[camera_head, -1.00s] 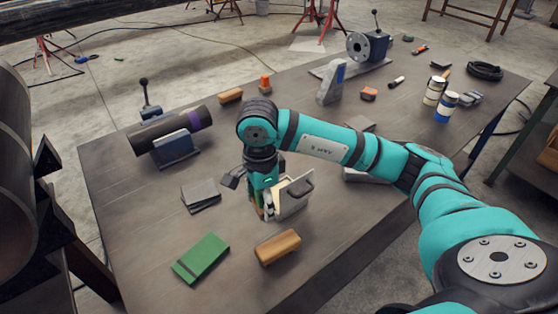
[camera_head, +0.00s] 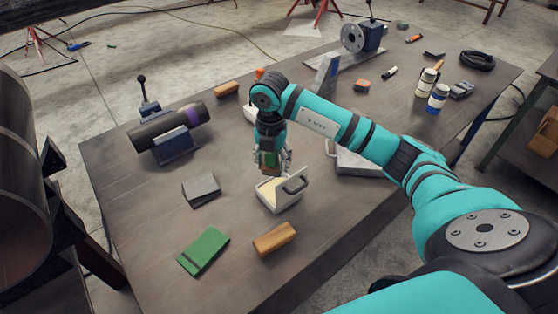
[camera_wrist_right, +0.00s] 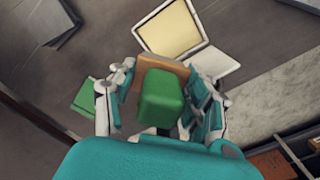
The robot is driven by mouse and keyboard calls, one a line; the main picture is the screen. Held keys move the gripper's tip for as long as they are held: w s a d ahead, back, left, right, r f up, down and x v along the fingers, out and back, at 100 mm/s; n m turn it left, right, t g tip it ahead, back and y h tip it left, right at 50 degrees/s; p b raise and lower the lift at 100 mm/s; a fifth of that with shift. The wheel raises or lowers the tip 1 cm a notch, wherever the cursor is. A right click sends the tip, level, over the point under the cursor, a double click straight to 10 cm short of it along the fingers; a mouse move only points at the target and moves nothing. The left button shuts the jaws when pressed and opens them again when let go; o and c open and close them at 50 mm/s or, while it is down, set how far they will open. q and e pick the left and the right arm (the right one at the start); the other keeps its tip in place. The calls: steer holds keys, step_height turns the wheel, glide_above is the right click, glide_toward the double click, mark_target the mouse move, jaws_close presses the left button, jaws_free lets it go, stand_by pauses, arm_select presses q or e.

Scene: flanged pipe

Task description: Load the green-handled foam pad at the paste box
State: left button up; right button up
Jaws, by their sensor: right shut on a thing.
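My right gripper (camera_head: 270,168) is shut on the green handle (camera_wrist_right: 162,98) of the foam pad, above the table at the far side of the paste box. The handle also shows as a small green patch between the fingers in the head view (camera_head: 270,158). A tan edge shows behind the handle in the wrist view; I cannot tell whether it is the pad or a block on the table. The paste box (camera_head: 291,203) stands open, with cream paste inside and a black grip on its raised lid. It also shows at the top of the wrist view (camera_wrist_right: 204,46). My left gripper is out of view.
A tan block (camera_head: 275,239) and a green flat pad (camera_head: 203,250) lie near the box. A dark pipe (camera_head: 168,127) rests on a support behind. A grey case (camera_head: 360,163) lies to the right.

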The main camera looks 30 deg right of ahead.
mark_target(279, 164)
steer(key=m, duration=0.1)
steer(key=d+m, duration=0.1)
steer(key=m, duration=0.2)
steer(key=shift+w+d+p, duration=0.2)
steer(key=shift+w+p, duration=0.05)
steer(key=shift+p, duration=0.1)
steer(key=shift+w+d+f+m, duration=0.1)
steer(key=shift+d+f+m, duration=0.2)
steer(key=shift+m, duration=0.6)
steer(key=shift+d+f+m, duration=0.2)
steer(key=shift+f+m, duration=0.25)
steer(key=shift+f, duration=0.1)
steer(key=shift+d+f+m, duration=0.15)
steer(key=shift+f+m, duration=0.3)
steer(key=shift+f, duration=0.1)
steer(key=shift+w+f+b, duration=0.1)
steer(key=shift+f+b, duration=0.2)
steer(key=shift+f, duration=0.2)
step_height(279, 164, down, 6)
steer(key=b, duration=0.4)
steer(key=shift+r+b, duration=0.1)
steer(key=shift+b, duration=0.2)
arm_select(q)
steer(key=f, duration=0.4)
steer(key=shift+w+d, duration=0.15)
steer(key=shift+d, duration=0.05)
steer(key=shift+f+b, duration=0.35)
arm_select(e)
steer(key=shift+f, duration=0.55)
